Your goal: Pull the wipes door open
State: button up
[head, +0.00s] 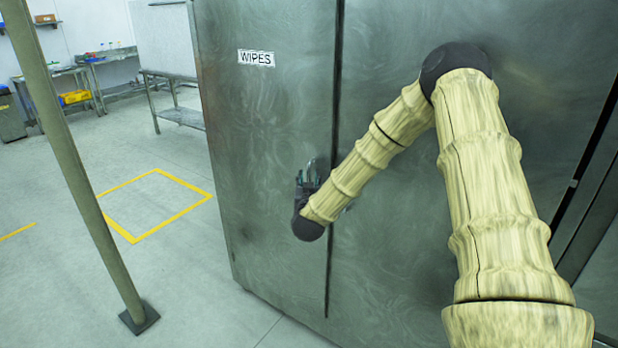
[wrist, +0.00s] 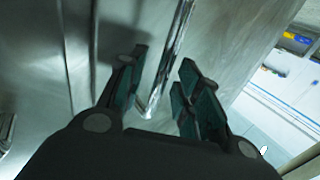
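The wipes door (head: 265,130) is the left door of a grey metal cabinet and carries a white WIPES label (head: 256,58). It looks flush with its neighbour at a dark seam. My gripper (head: 308,172) is at the door's right edge, around handle height. In the wrist view my gripper (wrist: 163,62) is open, its two dark green fingers apart. A shiny bar handle (wrist: 178,40) runs between the fingers, with a visible space to each side. In the head view the handle is mostly hidden by my gripper; whether a finger touches it, I cannot tell.
The neighbouring door (head: 390,260) lies behind my arm. A slanted post (head: 85,185) stands at the left. A yellow floor square (head: 157,205) lies on open floor left of the cabinet. Benches (head: 172,95) stand further back.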

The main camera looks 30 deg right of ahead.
jog(key=shift+w+d, duration=0.25)
jog(key=shift+w, duration=0.15)
grip_shut()
jog(key=shift+a, duration=0.15)
